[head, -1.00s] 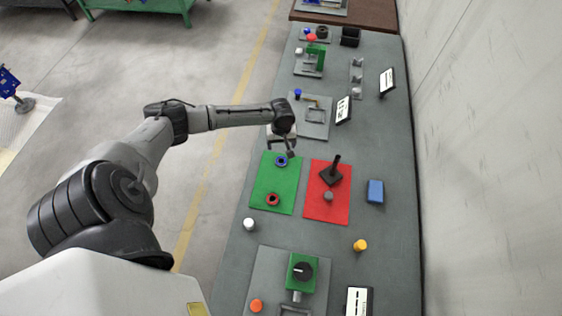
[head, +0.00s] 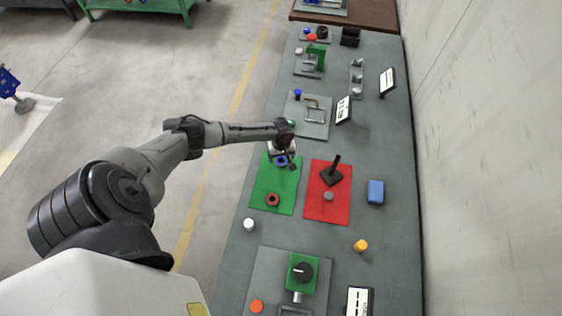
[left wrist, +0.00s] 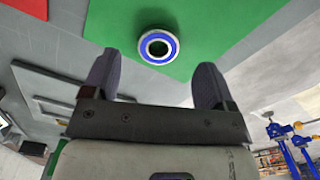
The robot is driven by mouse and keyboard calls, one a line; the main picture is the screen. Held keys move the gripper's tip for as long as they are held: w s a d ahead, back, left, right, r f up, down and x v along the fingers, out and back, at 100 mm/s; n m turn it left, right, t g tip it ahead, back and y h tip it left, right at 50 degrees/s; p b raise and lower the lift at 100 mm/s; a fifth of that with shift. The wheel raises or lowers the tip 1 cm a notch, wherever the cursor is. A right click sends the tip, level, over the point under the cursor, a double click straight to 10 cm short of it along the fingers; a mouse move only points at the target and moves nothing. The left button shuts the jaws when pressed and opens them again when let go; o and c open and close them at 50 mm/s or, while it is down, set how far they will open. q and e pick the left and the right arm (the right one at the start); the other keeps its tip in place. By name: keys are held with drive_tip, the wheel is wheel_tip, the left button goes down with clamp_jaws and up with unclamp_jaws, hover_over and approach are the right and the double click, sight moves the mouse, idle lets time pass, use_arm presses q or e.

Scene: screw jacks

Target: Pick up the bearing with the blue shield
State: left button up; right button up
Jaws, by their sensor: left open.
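The bearing with the blue shield (head: 281,160) lies on the green mat (head: 262,191), near its far end. In the left wrist view the blue-shielded bearing (left wrist: 158,47) shows as a blue and white ring with a dark hole, ahead of and between the fingertips. My left gripper (head: 283,164) is over the far end of the green mat, close to this bearing. In the left wrist view my left gripper (left wrist: 155,75) is open, its two fingers apart and empty. A bearing with a red shield (head: 272,199) lies nearer on the same mat. My right gripper is out of view.
A red mat (head: 325,208) beside the green one holds a black post on a base (head: 332,173) and a grey knob (head: 328,196). A blue box (head: 375,192), a white cylinder (head: 249,224) and a yellow cylinder (head: 360,245) stand on the bench.

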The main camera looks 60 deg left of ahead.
sight(281, 161)
use_arm(q)
drive_tip(key=shift+f, duration=2.2)
drive_tip(key=shift+w, duration=0.1)
drive_tip(key=shift+a, duration=0.1)
drive_tip(key=c, duration=1)
drive_tip(key=shift+r, duration=0.15)
drive_tip(key=shift+c, duration=0.2)
